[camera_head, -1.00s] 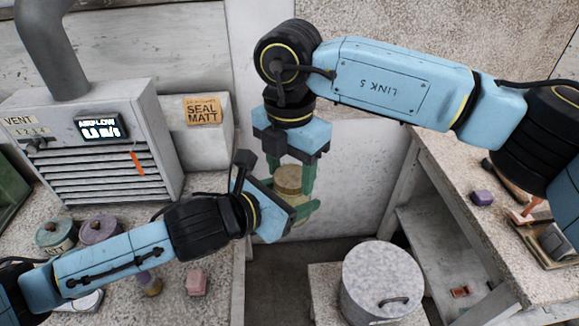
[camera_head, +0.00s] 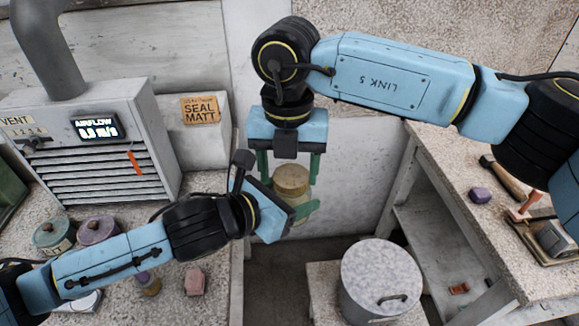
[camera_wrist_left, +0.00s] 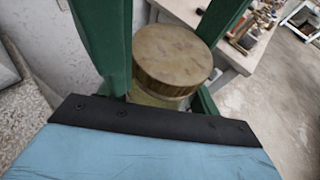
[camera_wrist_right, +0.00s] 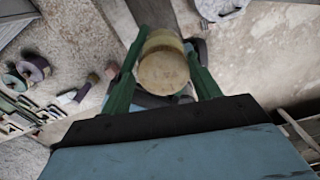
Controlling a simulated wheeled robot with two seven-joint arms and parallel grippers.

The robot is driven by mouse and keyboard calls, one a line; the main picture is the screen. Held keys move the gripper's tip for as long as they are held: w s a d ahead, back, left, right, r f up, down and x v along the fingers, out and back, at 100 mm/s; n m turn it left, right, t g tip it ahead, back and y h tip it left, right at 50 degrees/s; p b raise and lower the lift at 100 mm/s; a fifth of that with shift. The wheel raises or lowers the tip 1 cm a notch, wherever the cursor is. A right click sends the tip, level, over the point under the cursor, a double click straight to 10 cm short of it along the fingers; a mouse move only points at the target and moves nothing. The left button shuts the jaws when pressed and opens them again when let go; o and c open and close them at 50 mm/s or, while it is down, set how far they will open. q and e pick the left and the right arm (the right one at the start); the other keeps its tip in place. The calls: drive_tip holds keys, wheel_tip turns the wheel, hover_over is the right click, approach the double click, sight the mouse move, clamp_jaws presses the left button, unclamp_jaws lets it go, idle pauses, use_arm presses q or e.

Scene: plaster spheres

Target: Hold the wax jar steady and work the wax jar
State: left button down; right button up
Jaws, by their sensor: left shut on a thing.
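The wax jar (camera_head: 289,201) is pale, with a tan-brown round lid (camera_head: 292,178) on top. It is held upright in mid-air between my two arms. My left gripper (camera_head: 303,208) is shut on the jar's body from the side. In the left wrist view the lid (camera_wrist_left: 172,55) shows between the green fingers. My right gripper (camera_head: 289,166) is above, pointing down, with its fingers spread on either side of the lid and a visible gap. The right wrist view looks down on the lid (camera_wrist_right: 163,72) between open fingers.
A lidded grey drum (camera_head: 382,278) stands below right of the jar. The left bench holds a vent unit (camera_head: 90,150), two lidded pots (camera_head: 97,230) and a pink block (camera_head: 194,282).

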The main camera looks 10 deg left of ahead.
drive_tip(key=o, duration=0.4)
drive_tip(key=shift+a, duration=0.15)
drive_tip(key=shift+r, duration=0.1)
wheel_tip(320, 180, up, 4)
drive_tip(key=shift+s+r, duration=0.1)
drive_tip(key=shift+r, duration=0.05)
drive_tip(key=shift+c, duration=0.6)
drive_tip(key=shift+w+d+r+m, duration=0.15)
drive_tip(key=shift+r+m, duration=0.15)
drive_tip(key=shift+r, duration=0.25)
drive_tip(key=shift+w+d+r+m, duration=0.1)
drive_tip(key=shift+r+m, duration=0.2)
drive_tip(key=shift+r, duration=0.2)
drive_tip(key=shift+s+d+r+m, duration=0.1)
drive_tip(key=shift+r+m, duration=0.3)
drive_tip(key=shift+r, duration=0.1)
drive_tip(key=shift+f, duration=3.85)
